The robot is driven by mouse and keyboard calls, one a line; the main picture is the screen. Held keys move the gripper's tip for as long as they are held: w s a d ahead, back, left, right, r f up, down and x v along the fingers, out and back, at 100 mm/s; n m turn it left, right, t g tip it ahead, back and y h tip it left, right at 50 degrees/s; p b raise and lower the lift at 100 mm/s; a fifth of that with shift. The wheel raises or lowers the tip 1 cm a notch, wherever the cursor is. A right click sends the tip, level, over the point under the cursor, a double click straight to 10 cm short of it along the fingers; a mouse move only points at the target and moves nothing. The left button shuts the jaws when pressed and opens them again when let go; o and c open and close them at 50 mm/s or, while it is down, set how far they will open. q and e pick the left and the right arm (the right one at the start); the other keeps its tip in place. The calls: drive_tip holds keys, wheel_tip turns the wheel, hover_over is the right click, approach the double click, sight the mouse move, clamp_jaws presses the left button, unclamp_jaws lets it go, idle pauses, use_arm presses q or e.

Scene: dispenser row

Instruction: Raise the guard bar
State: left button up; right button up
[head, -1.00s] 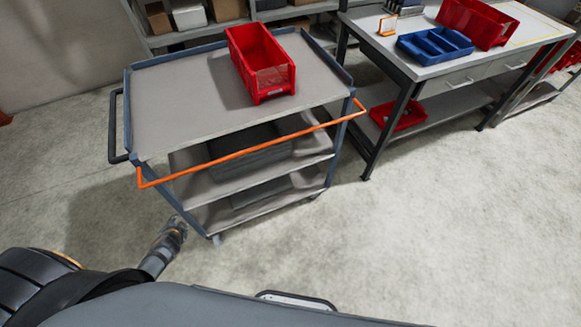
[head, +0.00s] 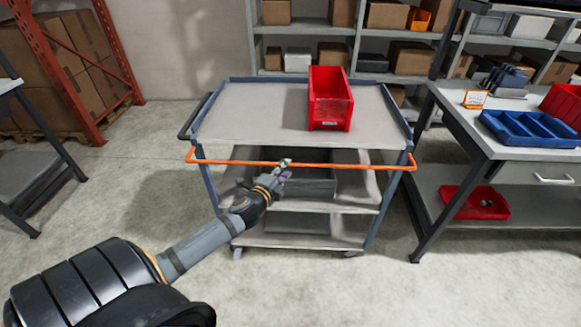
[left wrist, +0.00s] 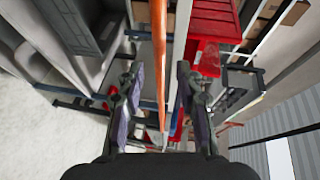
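The orange guard bar (head: 350,167) runs level across the front of the grey cart (head: 245,110), just below its top shelf. My left gripper (head: 283,166) is at the middle of the bar, its fingertips overlapping it in the head view. In the left wrist view the bar (left wrist: 159,60) runs between the two spread fingers of my left gripper (left wrist: 160,85), with gaps on both sides. The gripper is open; I cannot tell whether any part touches the bar. My right gripper is not in view.
A red bin (head: 330,112) stands on the cart's top shelf. A workbench (head: 470,130) with a blue divided tray (head: 530,128) is at the right. Shelving with boxes stands behind. The floor (head: 330,290) in front of the cart is clear.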

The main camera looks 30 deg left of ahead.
sight(290, 165)
use_arm(q)
drive_tip(key=x, duration=0.4)
drive_tip(key=shift+c, duration=0.3)
drive_tip(key=shift+f, duration=0.1)
clamp_jaws()
drive_tip(key=shift+a+p, duration=0.1)
drive_tip(key=shift+p, duration=0.2)
